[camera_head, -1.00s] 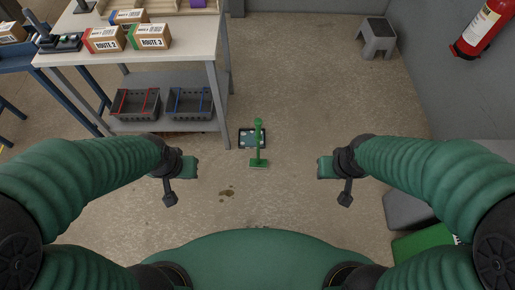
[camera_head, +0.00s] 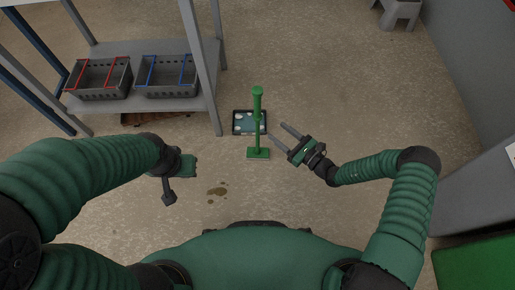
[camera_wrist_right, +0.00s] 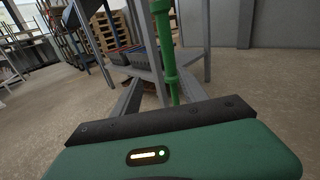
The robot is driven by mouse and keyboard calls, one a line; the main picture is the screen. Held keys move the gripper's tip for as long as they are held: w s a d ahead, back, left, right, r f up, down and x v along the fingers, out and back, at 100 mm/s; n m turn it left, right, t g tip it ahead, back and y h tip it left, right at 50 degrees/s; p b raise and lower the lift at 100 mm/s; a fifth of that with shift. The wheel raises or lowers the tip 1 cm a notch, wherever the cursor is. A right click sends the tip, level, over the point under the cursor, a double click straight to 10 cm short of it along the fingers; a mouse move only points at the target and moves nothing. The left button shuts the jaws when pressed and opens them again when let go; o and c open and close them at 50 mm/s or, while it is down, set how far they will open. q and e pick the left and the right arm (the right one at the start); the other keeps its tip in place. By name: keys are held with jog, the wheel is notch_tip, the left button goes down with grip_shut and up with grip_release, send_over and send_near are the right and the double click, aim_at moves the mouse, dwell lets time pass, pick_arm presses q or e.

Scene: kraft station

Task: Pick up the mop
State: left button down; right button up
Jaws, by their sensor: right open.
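The green mop (camera_head: 257,120) stands upright on the floor in the middle of the head view, its flat green foot (camera_head: 259,153) at the bottom. Its green pole (camera_wrist_right: 165,45) also shows in the right wrist view, ahead and between the two finger lines. My right gripper (camera_head: 279,134) is open and empty just right of the mop, its fingers pointing toward the pole without closing on it. My left gripper (camera_head: 183,165) is left of the mop and apart from it; its fingers do not show clearly.
A dark tray (camera_head: 236,128) with pale round things lies behind the mop. A grey shelf (camera_head: 213,70) with two crates stands at the left. A brown stain (camera_head: 217,190) marks the floor. A grey stool (camera_head: 398,12) is at the back right. Floor between is clear.

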aim_at(260, 112)
jog(key=shift+m+t+h, duration=0.5)
jog(key=shift+m+t, duration=0.1)
jog(key=b+x, duration=0.1)
jog(key=x, duration=0.3)
jog(key=b+x, duration=0.2)
jog(key=x, duration=0.2)
jog(key=d+f+b+x, duration=0.1)
jog(key=b+x, duration=0.1)
jog(key=x, duration=0.1)
jog(key=shift+w+a, duration=0.3)
jog(key=shift+w, duration=0.4)
jog(key=b+x, duration=0.4)
jog(key=x, duration=0.1)
jog(key=shift+a+r, duration=0.1)
jog(key=shift+r, duration=0.05)
pick_arm(q)
jog(key=s+x, duration=0.2)
jog(key=x, duration=0.7)
jog(key=shift+f, duration=0.45)
pick_arm(e)
grip_shut()
